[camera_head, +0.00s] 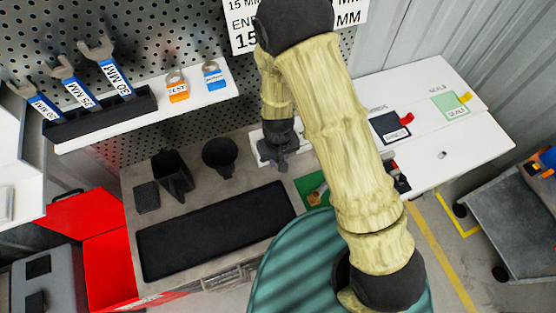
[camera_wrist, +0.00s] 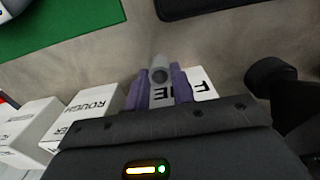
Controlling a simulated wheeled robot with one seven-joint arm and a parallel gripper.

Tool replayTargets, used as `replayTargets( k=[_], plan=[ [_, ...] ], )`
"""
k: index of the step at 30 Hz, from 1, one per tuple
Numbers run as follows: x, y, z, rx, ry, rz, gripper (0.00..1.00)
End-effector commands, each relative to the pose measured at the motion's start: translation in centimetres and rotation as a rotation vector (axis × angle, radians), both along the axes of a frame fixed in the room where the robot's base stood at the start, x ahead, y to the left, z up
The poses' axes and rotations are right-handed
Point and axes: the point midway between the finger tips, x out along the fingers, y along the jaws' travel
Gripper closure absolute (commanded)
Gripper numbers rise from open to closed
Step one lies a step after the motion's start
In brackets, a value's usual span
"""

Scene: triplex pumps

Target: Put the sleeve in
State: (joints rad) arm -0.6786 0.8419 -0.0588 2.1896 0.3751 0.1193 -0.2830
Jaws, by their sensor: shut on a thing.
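My gripper (camera_wrist: 160,88) has purple fingers and is shut on a small grey hollow cylinder, likely the sleeve (camera_wrist: 160,70), with its round open end showing between the fingertips in the wrist view. It is held above the bench, over or near white boxes. In the head view my gripper (camera_head: 278,150) is small, at the back of the bench, and the sleeve in it cannot be made out. A green mat (camera_head: 302,190) with a brass-coloured part (camera_head: 314,198) on it lies partly behind my arm. Where the sleeve fits is not clear in these frames.
White labelled boxes, one reading ROUGH (camera_wrist: 94,103), stand beside and under my gripper. A long black tray (camera_head: 215,232), a black cup (camera_head: 220,152) and a black holder (camera_head: 172,175) stand to the left. A shelf with wrenches (camera_head: 150,105) hangs above. A white table (camera_head: 445,125) is at right.

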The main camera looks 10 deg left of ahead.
Motion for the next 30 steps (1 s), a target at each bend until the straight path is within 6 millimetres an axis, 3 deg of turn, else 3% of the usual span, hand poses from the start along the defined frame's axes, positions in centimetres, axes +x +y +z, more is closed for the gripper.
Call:
replayTargets(
  k=[5,11,30],
  plan=[
    [0.0,0.0,0.6,0.001,-0.002,0.000,1.00],
    [0.1,0.1,2.9,0.003,-0.005,0.002,1.00],
    [0.1,0.1,16.4,0.004,-0.003,0.001,1.00]
  ],
)
